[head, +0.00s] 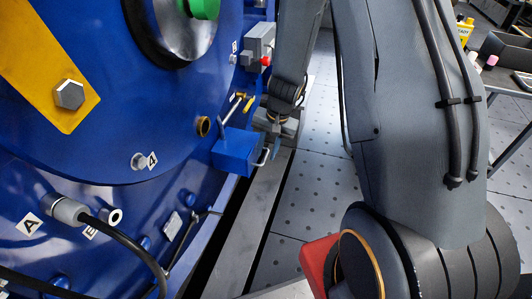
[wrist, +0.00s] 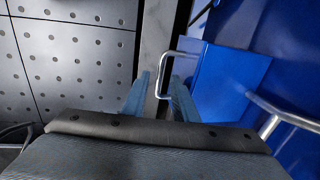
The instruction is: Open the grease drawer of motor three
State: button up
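The motor (head: 100,150) is a large blue housing filling the left of the head view. A small blue drawer box (head: 235,152) with a silver U-shaped handle (head: 263,158) juts from its lower right side. In the wrist view the drawer (wrist: 225,85) is on the right and its handle (wrist: 162,75) reaches left. My gripper (head: 277,147) is right beside the handle. Its two bluish fingers (wrist: 160,92) are apart, and the handle's outer bar appears between them in the picture. Contact with the handle cannot be told. The drawer's inside is not visible.
A silver bar (wrist: 285,115) sticks out near the drawer in the wrist view. The perforated floor (head: 310,190) right of the motor is clear. A table (head: 510,88) stands far right.

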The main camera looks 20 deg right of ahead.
jog(key=shift+f, duration=0.25)
grip_shut()
jog(key=shift+w+a, duration=0.1)
dwell(1.2)
